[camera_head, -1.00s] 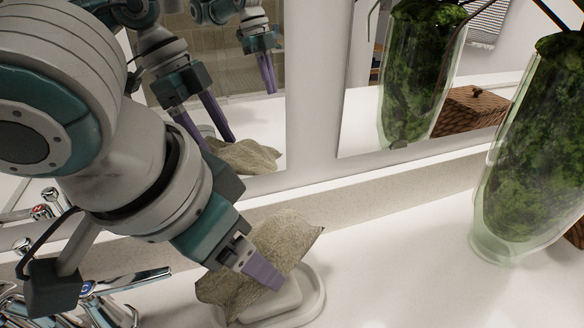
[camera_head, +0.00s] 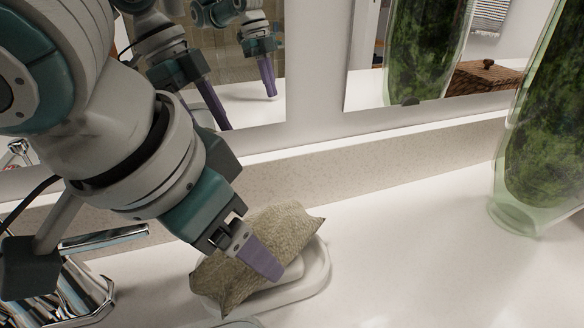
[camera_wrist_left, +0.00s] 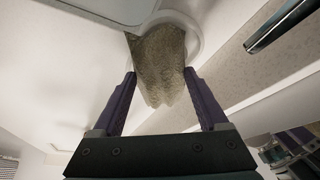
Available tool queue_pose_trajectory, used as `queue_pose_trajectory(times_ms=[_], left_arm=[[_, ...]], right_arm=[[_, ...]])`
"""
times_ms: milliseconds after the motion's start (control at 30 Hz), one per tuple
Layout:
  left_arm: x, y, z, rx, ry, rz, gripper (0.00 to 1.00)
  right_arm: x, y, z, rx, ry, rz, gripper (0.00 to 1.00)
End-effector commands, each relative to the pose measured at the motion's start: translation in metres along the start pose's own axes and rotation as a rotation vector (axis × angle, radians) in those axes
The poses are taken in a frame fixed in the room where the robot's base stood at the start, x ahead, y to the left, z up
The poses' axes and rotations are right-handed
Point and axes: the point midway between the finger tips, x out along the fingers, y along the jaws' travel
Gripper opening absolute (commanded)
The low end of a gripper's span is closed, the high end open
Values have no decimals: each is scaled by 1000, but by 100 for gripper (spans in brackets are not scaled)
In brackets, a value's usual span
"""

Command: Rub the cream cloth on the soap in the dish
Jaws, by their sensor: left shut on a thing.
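The cream cloth (camera_head: 280,226) is a rumpled beige-olive piece held in my left gripper (camera_head: 264,264). It lies low over the white oval soap dish (camera_head: 322,277) and covers most of it. A pale edge of the soap (camera_head: 294,271) shows beside the fingers; the rest is hidden under the cloth. Whether the cloth presses on the soap cannot be told. In the left wrist view the cloth (camera_wrist_left: 160,62) spreads between the two purple fingers, with the dish rim (camera_wrist_left: 195,32) beyond it. My right gripper is not in view.
Chrome taps (camera_head: 75,290) stand at the left by the basin. A tall green glass vase (camera_head: 548,130) stands at the right. A backsplash (camera_head: 390,160) and mirrors (camera_head: 315,70) rise behind. The white counter (camera_head: 420,265) right of the dish is clear.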

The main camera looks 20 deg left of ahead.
Motion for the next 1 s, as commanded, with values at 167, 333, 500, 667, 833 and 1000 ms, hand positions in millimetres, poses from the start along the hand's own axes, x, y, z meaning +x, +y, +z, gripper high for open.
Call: queue_pose_trajectory(times_ms=[167, 333, 500, 667, 833, 1000], left_arm=[[0, 0, 0, 0, 0, 0, 32], [0, 0, 0, 0, 0, 0, 32], [1, 0, 0, 0, 0, 0, 32], [3, 0, 1, 0, 0, 0, 32], [4, 0, 2, 0, 0, 0, 32], [6, 0, 2, -1, 0, 0, 32]], right_arm=[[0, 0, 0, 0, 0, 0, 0], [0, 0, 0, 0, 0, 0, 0], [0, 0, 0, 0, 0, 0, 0], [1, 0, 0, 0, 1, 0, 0], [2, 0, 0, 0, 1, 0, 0], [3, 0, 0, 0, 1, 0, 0]])
